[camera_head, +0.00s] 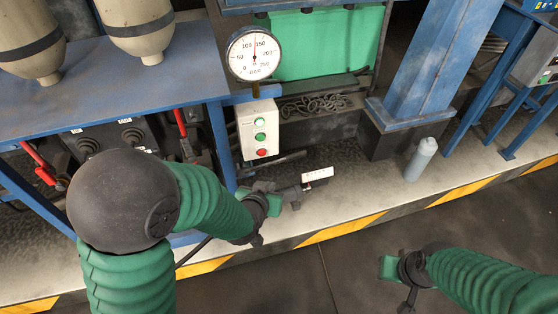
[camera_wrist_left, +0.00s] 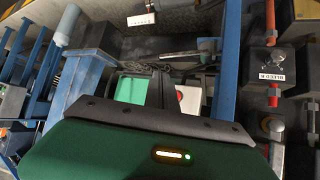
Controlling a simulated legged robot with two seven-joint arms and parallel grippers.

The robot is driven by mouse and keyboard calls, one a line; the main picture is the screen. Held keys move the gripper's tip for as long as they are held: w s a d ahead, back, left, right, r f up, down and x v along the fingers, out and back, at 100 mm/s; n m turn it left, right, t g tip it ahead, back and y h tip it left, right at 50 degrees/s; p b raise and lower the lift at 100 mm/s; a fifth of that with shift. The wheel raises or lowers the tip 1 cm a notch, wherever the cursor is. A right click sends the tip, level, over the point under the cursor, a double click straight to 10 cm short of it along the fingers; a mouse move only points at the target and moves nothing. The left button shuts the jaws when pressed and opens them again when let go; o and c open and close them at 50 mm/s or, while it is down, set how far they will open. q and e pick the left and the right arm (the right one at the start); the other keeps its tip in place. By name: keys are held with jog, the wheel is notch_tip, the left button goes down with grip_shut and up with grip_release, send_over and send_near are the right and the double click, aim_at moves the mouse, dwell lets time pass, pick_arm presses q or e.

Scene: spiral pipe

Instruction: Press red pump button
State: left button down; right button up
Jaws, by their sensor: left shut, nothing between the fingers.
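The red pump button (camera_head: 262,153) is the lowest button on a pale control box (camera_head: 245,130) under the round gauge, below two green buttons (camera_head: 260,129). In the left wrist view, the red button (camera_wrist_left: 180,97) shows just right of the dark fingers, on the white box face. My left gripper (camera_head: 296,196) is shut and empty, below and right of the box in the head view, apart from the button there. In the left wrist view its fingers (camera_wrist_left: 160,92) point toward the box. My right gripper (camera_head: 391,267) is low at the right; its finger opening is unclear.
A pressure gauge (camera_head: 254,54) stands above the box. Left is a blue bench (camera_head: 180,70) with red-handled levers (camera_head: 181,122). A grey bottle (camera_head: 421,159) stands on the ledge at right. A blue post (camera_head: 428,60) rises behind.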

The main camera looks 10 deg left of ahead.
aim_at(262, 153)
pick_arm(q)
jog(key=w+a, duration=0.3)
jog(key=w, duration=0.5)
jog(key=shift+w+a+f, duration=0.15)
jog(key=shift+w+a, duration=0.05)
jog(key=shift+a, duration=0.15)
dwell(2.1)
jog(key=shift+w+a, duration=0.15)
jog(key=shift+w, duration=0.15)
jog(key=shift+w+a, duration=0.2)
jog(key=shift+w, duration=0.15)
dwell(0.5)
dwell(0.3)
jog(key=shift+s+d, duration=0.4)
jog(key=shift+s, duration=0.35)
